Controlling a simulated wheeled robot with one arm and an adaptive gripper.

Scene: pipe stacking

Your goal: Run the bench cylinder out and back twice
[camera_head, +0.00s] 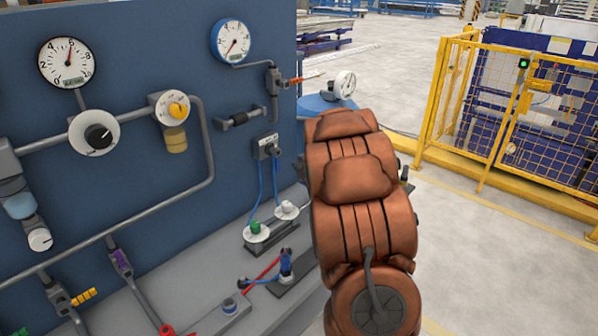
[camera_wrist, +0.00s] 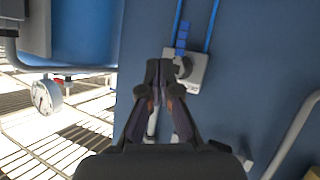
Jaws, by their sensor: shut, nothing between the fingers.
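In the head view, a small grey valve box (camera_head: 268,147) is fixed to the blue panel, with two blue tubes running down from it. Below, on the bench, stand a green-topped round fitting (camera_head: 256,229) and a white-topped one (camera_head: 286,208). I cannot tell for sure which part is the bench cylinder. In the wrist view, my gripper (camera_wrist: 165,78) is shut and empty, its tips in front of or beside the grey box (camera_wrist: 197,80) with the dark knob (camera_wrist: 182,67) and blue tubes. Whether they touch cannot be told. My arm hides the gripper in the head view.
The blue panel (camera_head: 120,100) carries gauges, pipes and several valves. A yellow lever (camera_head: 83,296) and an orange handle (camera_head: 296,80) stick out from it. A blue fitting with a red bar (camera_head: 262,272) sits on the bench. A yellow fence (camera_head: 510,110) stands right, beyond open floor.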

